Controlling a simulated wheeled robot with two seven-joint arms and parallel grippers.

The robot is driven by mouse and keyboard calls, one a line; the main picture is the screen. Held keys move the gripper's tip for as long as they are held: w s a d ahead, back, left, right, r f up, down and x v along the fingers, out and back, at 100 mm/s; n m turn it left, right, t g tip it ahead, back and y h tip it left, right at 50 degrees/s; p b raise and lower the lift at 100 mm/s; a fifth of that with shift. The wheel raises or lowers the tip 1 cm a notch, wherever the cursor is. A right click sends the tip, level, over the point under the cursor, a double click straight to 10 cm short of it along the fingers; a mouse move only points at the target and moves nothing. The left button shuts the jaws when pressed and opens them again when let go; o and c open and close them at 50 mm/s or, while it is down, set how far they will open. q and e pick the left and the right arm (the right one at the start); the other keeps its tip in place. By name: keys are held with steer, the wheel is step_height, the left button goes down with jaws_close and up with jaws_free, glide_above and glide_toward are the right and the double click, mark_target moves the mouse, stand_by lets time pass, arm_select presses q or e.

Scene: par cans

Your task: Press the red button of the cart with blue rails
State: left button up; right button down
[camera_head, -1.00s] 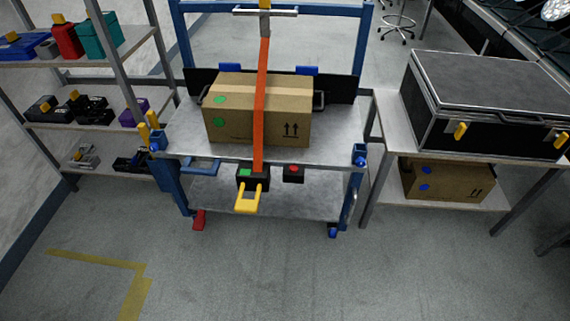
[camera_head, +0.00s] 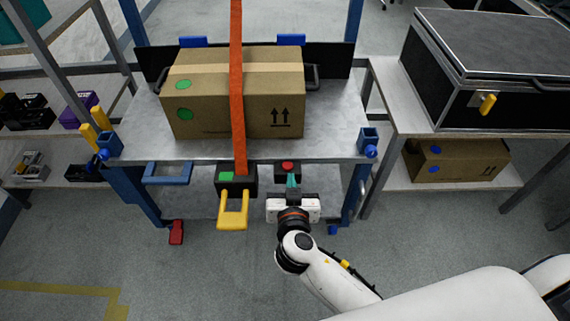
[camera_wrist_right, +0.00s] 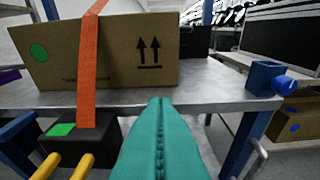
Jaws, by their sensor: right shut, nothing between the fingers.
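The cart with blue rails has a grey metal top (camera_head: 335,125) and carries a cardboard box (camera_head: 270,95). The red button (camera_head: 287,166) sits on a small black housing at the cart's front edge. My right gripper (camera_head: 292,182) is just in front of that housing, its teal fingers pointing at the button, close to it. In the right wrist view its teal fingers (camera_wrist_right: 160,130) are closed together with nothing between them, and they hide the button there. Whether the fingers touch the button cannot be told. My left gripper is not in view.
An orange strap (camera_head: 238,95) runs over the box to a black buckle with a green label (camera_head: 228,176) and yellow handle (camera_head: 233,212), left of the button. A table with a black case (camera_head: 480,70) stands right. A shelf stands left.

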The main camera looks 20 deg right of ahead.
mark_target(289, 168)
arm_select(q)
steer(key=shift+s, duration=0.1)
